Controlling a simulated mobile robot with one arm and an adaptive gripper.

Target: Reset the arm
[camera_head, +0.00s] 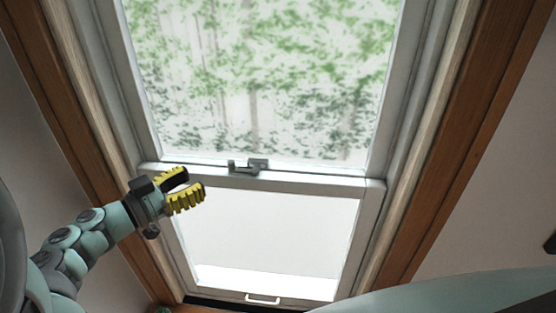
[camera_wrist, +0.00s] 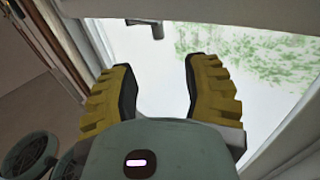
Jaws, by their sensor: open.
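My gripper (camera_head: 186,190) has yellow ribbed fingers with dark inner pads. It is open and empty, in front of the window on the left side in the head view. In the wrist view my gripper (camera_wrist: 160,85) shows its two fingers spread apart, with only the window behind the gap. My arm reaches in from the lower left. The window (camera_head: 275,175) has a white frame with a crossbar, and a grey latch (camera_head: 248,165) sits on the crossbar. The latch also shows in the wrist view (camera_wrist: 157,30), beyond the fingertips. My gripper looks apart from it.
A small white handle (camera_head: 262,299) is on the bottom rail of the lower sash. Brown wooden trim (camera_head: 470,150) runs down both sides of the window. Green foliage shows through the upper pane. Plain wall (camera_head: 490,220) lies to the right.

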